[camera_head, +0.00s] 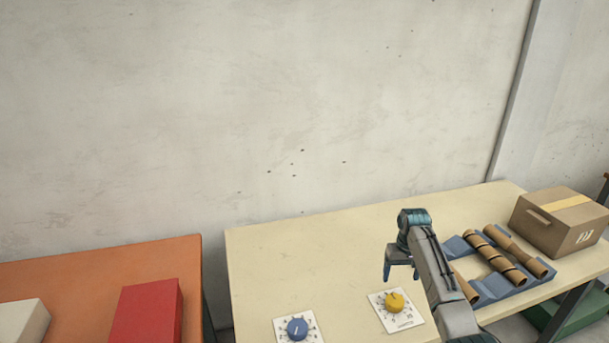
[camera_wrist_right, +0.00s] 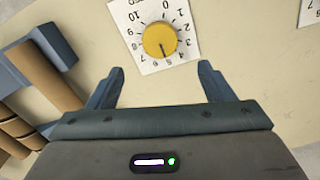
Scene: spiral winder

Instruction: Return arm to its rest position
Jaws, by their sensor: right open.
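My right gripper (camera_head: 401,271) is raised above the cream table (camera_head: 290,255), just behind the yellow dial. Its two fingers show apart and empty in the right wrist view (camera_wrist_right: 160,85). The yellow dial (camera_head: 395,301) sits on a white numbered card. In the right wrist view the yellow dial (camera_wrist_right: 159,40) lies beyond the fingertips, apart from them. A blue dial (camera_head: 297,328) on its own white card is at the table's front, left of the yellow one. My left gripper is not in view.
A blue rack (camera_head: 492,286) with several brown rolls (camera_head: 490,258) stands right of my right arm. A cardboard box (camera_head: 558,221) is at the far right. An orange table (camera_head: 95,263) with a red box (camera_head: 148,312) and a white box (camera_head: 22,322) is at left. The cream table's back left is clear.

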